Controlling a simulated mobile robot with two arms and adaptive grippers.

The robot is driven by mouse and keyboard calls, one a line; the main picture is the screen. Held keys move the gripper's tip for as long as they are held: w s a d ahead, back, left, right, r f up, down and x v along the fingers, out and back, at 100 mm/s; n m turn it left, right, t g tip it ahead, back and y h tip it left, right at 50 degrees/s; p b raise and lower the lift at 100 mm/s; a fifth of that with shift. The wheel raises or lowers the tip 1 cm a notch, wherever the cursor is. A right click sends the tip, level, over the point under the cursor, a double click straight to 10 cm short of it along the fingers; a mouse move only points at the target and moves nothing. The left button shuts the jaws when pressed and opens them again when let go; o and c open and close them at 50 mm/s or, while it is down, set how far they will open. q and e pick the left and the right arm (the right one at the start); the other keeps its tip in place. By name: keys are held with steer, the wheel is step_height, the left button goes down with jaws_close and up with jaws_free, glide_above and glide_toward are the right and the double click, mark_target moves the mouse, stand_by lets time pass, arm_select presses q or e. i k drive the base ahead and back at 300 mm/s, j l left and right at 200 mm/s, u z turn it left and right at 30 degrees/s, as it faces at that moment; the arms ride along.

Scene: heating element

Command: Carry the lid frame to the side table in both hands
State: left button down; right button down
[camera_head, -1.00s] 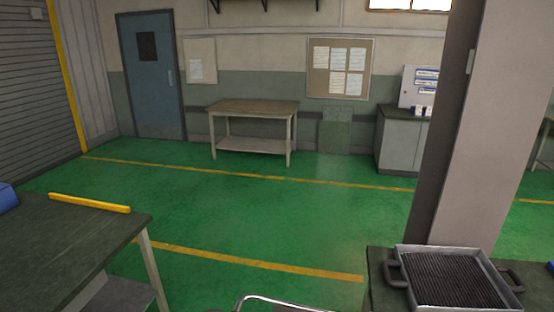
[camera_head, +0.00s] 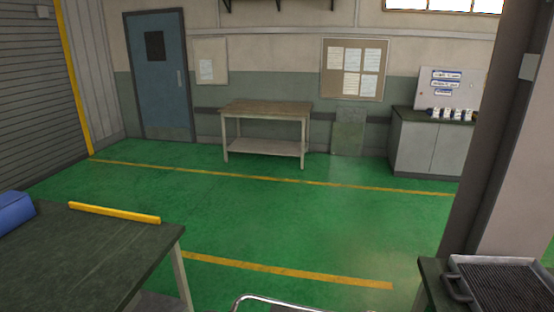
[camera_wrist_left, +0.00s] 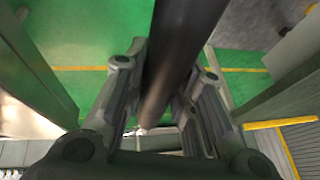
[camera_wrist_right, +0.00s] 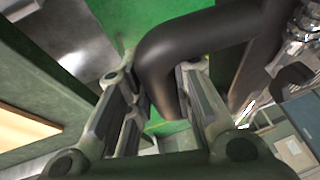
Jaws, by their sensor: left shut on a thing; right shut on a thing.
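My left gripper (camera_wrist_left: 165,70) is shut on a straight dark tube (camera_wrist_left: 180,45), which runs between its fingers in the left wrist view. My right gripper (camera_wrist_right: 160,72) is shut on a bent dark tube (camera_wrist_right: 195,38) in the right wrist view. These tubes seem to be parts of the lid frame; its full shape is out of view. A shiny thin bar (camera_head: 275,302) shows at the bottom of the head view; I cannot tell if it belongs to the frame. Neither gripper shows in the head view. A wood-topped table (camera_head: 266,107) with a lower shelf stands at the back wall, empty.
A dark green-topped table (camera_head: 90,255) with a yellow strip (camera_head: 113,212) and a blue thing (camera_head: 14,212) is at the near left. A ribbed metal tray (camera_head: 515,287) sits on a bench at the near right, by a pillar (camera_head: 510,150). Green floor between is clear.

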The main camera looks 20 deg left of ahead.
mark_target(55, 264)
steer(key=i+j, duration=0.1)
steer(key=j, duration=2)
steer(key=i+j, duration=0.15)
steer(key=j, duration=2)
steer(key=i+j, duration=0.15)
steer(key=j, duration=0.9)
